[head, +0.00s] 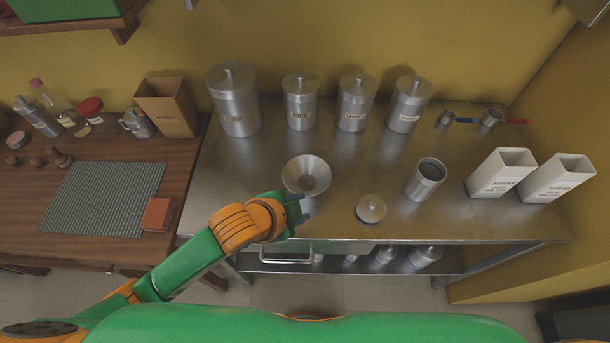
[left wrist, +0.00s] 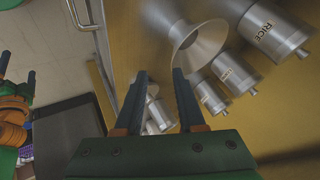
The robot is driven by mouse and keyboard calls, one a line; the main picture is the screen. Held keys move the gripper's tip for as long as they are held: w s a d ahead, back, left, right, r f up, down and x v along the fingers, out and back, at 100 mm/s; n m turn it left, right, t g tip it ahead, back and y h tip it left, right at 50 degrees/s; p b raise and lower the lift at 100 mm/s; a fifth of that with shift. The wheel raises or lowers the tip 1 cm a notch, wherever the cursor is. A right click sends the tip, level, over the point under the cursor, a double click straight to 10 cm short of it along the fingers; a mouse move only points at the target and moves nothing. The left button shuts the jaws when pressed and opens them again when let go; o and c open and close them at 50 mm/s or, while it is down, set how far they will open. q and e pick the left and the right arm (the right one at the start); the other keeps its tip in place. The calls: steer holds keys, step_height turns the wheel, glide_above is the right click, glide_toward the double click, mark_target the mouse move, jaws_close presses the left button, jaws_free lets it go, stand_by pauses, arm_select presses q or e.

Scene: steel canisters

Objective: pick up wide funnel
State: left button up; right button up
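The wide funnel (head: 306,175) is a grey metal cone on the steel table, its broad mouth showing as a ring. In the left wrist view the funnel (left wrist: 200,45) lies just beyond the fingertips, slightly to the right. My left gripper (head: 300,209) is at the table's front edge, just in front of the funnel in the head view. In the left wrist view my left gripper (left wrist: 160,74) has its two fingers apart with nothing held between them. The funnel appears apart from the fingers.
Lidded steel canisters (head: 300,107) line the back. A loose lid (head: 371,209), an open canister (head: 425,181) and two white containers (head: 501,174) stand to the right. A wooden counter (head: 185,152) with a striped mat (head: 103,198) adjoins left. Steel around the funnel is clear.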

mark_target(296, 191)
arm_select(q)
steer(key=w+f+m, duration=0.1)
steer(key=w+m, duration=0.1)
steer(key=w+f+m, duration=0.2)
steer(key=m, duration=0.1)
steer(key=w+a+f+m+y, duration=0.1)
steer(key=w+f+m, duration=0.1)
steer(key=shift+w+f+m, duration=0.1)
steer(key=shift+w+m, duration=0.2)
steer(key=shift+s, duration=0.1)
jaws_close()
stand_by(1.2)
